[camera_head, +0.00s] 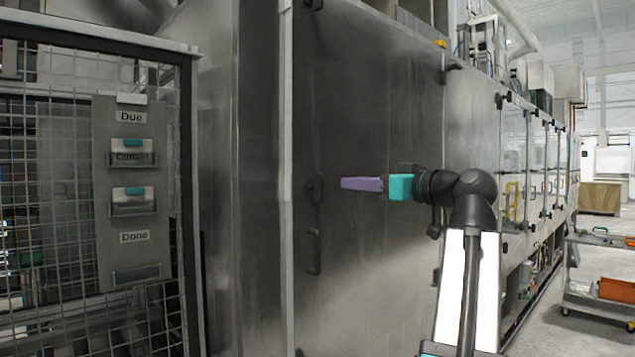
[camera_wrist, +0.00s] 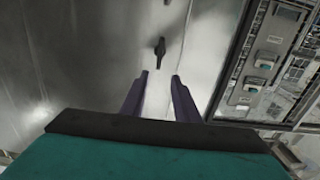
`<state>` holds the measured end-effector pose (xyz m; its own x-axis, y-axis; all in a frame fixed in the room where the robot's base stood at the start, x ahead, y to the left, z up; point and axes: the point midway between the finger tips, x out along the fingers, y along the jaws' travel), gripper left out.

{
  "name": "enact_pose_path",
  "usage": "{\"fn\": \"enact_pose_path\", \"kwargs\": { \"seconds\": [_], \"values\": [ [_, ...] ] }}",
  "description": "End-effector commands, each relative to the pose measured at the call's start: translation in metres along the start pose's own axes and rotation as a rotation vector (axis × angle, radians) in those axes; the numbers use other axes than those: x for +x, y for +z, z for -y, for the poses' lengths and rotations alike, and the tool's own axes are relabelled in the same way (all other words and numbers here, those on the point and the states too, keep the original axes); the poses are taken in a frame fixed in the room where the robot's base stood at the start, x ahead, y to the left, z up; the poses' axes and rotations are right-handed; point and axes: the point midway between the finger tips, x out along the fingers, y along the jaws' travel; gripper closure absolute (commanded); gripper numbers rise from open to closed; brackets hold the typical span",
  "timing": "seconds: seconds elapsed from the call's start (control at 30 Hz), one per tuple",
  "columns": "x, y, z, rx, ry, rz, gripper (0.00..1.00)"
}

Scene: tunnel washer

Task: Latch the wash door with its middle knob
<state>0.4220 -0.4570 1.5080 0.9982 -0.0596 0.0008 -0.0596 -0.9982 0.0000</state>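The wash door (camera_head: 375,100) is a large grey steel panel. It looks shut or nearly so; I cannot tell if it is flush. Its middle knob (camera_head: 316,188), dark, sits near the door's left edge. My gripper (camera_head: 343,184), with purple fingers and a teal body, is in front of the door, to the right of the knob. Its fingers (camera_wrist: 160,78) are apart with nothing between them.
A dark pull handle (camera_head: 313,252) is below the knob, and another fitting (camera_head: 313,4) is at the top. A mesh cage (camera_head: 60,230) with a "Due"/"Done" card board (camera_head: 125,185) stands left. A cart (camera_head: 597,305) stands on the open floor at right.

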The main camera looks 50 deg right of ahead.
Motion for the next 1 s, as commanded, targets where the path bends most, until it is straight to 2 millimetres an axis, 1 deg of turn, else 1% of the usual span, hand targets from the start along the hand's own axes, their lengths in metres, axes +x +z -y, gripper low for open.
{"fn": "enact_pose_path", "kwargs": {
  "seconds": [0.17, 0.37, 0.57, 1.0],
  "values": [
    [0.000, 0.000, -0.003, 0.000, 0.004, 0.000, 0.72],
    [0.009, -0.001, -0.004, 0.001, 0.005, 0.000, 0.72],
    [0.028, -0.002, -0.004, 0.001, 0.006, 0.001, 0.72],
    [0.081, -0.002, -0.005, 0.000, 0.008, 0.000, 0.72]
  ]
}}
